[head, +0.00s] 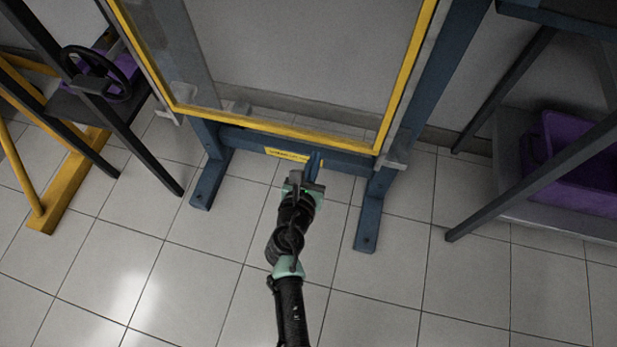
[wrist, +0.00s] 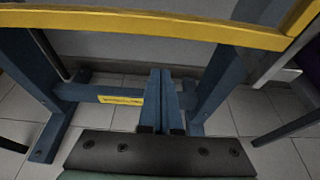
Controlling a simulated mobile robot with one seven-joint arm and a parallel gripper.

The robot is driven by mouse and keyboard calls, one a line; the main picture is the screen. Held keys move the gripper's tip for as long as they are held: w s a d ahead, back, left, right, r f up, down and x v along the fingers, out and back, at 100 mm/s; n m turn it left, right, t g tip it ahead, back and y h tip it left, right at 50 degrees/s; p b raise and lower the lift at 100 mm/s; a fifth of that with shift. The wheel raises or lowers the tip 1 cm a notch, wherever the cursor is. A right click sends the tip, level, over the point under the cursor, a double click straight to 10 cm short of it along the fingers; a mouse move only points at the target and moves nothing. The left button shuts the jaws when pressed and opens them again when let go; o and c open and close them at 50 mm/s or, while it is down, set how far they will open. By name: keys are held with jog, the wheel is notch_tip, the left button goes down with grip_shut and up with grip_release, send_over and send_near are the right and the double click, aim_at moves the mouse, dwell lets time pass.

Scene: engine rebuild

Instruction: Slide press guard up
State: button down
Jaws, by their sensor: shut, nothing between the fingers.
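The press guard is a clear panel with a yellow frame; its bottom bar (head: 280,126) crosses the head view in front of the blue press frame (head: 372,205). The same yellow bar (wrist: 150,23) spans the top of the wrist view, with a corner at the upper right. My gripper (head: 315,157) is shut and empty, with its fingers pointing toward the press just below the guard's bottom bar. In the wrist view my gripper's fingers (wrist: 161,75) lie side by side below the yellow bar. No contact with the bar shows, and the exact gap cannot be told.
A blue crossbeam with a yellow label (head: 287,155) joins the press legs low down. A yellow stand and a dark handwheel (head: 97,75) are at the left. A purple bin (head: 575,160) sits on a shelf at the right. The tiled floor in front is clear.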

jog(key=shift+w+d+r+p, duration=0.1)
jog(key=shift+w+r+p, duration=0.1)
jog(key=shift+r+p, duration=0.55)
jog(key=shift+w+d+r+p, duration=0.1)
jog(key=shift+w+r+p, duration=0.15)
jog(key=shift+r, duration=0.9)
jog(key=shift+r, duration=0.1)
notch_tip(320, 180, up, 48)
jog(key=p, duration=5)
jog(key=shift+p, duration=0.3)
jog(key=shift+w, duration=0.2)
notch_tip(320, 180, down, 5)
jog(key=b, duration=0.5)
jog(key=p+v, duration=0.2)
jog(key=v, duration=0.8)
jog(key=shift+s, duration=0.35)
